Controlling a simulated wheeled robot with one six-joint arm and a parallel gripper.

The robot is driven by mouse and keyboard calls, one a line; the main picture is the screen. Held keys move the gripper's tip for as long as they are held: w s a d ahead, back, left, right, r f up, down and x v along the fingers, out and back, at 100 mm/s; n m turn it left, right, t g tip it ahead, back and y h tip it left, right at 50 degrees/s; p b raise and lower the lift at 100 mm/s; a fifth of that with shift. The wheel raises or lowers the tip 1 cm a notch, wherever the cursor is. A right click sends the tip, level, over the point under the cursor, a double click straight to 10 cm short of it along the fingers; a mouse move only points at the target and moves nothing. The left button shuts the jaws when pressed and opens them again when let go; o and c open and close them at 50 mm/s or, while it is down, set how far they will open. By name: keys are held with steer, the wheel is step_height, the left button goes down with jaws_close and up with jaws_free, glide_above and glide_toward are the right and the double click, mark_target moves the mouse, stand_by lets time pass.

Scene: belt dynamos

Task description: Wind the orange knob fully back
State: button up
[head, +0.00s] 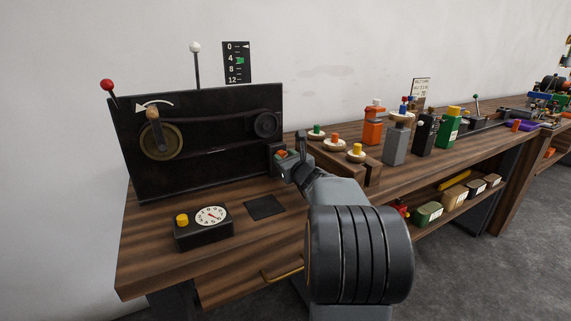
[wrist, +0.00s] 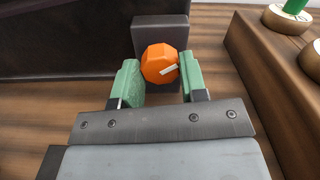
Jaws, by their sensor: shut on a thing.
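The orange knob (wrist: 160,64) is faceted, with a white mark pointing to the right and slightly up in the wrist view. It sits on the front of a dark block (wrist: 163,32). My gripper (wrist: 161,80) has its green-padded fingers on either side of the knob, shut on it. In the head view, my gripper (head: 286,165) is at the right end of the black belt panel (head: 205,175), and the knob is mostly hidden by it there.
A black box with a white dial (head: 211,216) and yellow button stands at the front left. A dark square pad (head: 264,207) lies beside it. Several knobs on round bases, such as the yellow one (head: 357,150), stand right of my gripper. A crank (head: 155,125) is on the panel.

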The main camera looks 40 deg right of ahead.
steer(key=n+b, duration=0.1)
steer(key=b, duration=0.1)
steer(key=shift+f+n+b, duration=0.3)
steer(key=shift+f+n, duration=0.1)
steer(key=n+b, duration=0.3)
steer(key=b, duration=0.2)
steer(key=shift+n, duration=0.3)
steer(key=n+b, duration=0.3)
steer(key=b, duration=0.1)
steer(key=shift+r, duration=0.1)
steer(key=shift+a+r+n+b, duration=0.1)
steer(key=shift+r+n+b, duration=0.05)
steer(key=shift+n+b, duration=1)
steer(key=shift+n, duration=0.25)
steer(key=o, duration=0.9)
steer(key=s, duration=0.4)
steer(key=s+a, duration=0.1)
steer(key=s, duration=0.4)
steer(key=s+p, duration=0.1)
steer(key=s, duration=0.3)
steer(key=shift+s+a, duration=0.35)
steer(key=shift+a, duration=0.05)
